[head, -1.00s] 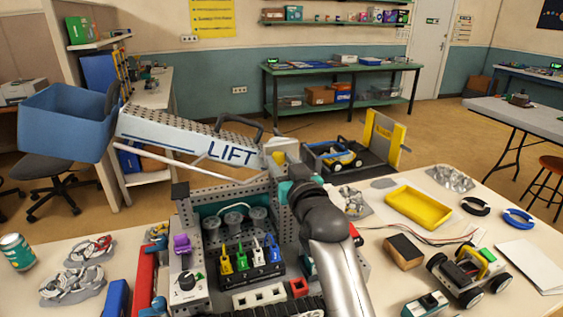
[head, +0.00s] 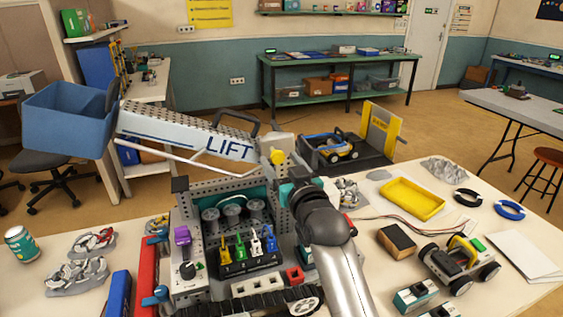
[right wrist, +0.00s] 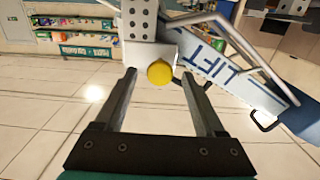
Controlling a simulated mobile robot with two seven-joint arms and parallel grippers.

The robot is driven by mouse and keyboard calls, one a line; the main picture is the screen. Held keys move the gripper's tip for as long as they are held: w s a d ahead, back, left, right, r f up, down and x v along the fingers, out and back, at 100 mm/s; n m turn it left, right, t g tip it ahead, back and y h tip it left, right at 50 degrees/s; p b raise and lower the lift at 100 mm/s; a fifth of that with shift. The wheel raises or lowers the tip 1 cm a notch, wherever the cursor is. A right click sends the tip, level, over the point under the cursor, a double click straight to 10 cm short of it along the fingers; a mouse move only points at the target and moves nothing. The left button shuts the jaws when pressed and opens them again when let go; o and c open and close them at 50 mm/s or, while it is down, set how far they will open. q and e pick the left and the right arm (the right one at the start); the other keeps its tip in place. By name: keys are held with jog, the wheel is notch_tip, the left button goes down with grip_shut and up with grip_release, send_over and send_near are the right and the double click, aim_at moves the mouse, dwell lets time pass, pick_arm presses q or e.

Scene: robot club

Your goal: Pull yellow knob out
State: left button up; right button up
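The yellow knob (head: 278,157) sits at the base of the lift arm (head: 190,133), which is marked LIFT. In the right wrist view the round yellow knob (right wrist: 161,73) sticks out from a pale block under a perforated grey post. My right gripper (right wrist: 159,82) is open. Its two dark fingers point at the knob, which appears between the fingertips with a gap on each side. No contact with the knob shows. In the head view my right arm reaches up beside the machine, and its fingers are hard to make out. My left gripper is not in view.
The lift arm carries a blue bucket (head: 68,122) out to the left. Below the knob is a control panel with coloured levers (head: 240,246) and a purple switch (head: 182,236). A yellow tray (head: 413,199) and a small wheeled vehicle (head: 459,262) are on the table to the right.

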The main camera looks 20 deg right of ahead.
jog(key=shift+s, duration=0.15)
jog(key=s, duration=1.5)
jog(key=shift+d+p, duration=0.3)
jog(key=shift+p, duration=0.05)
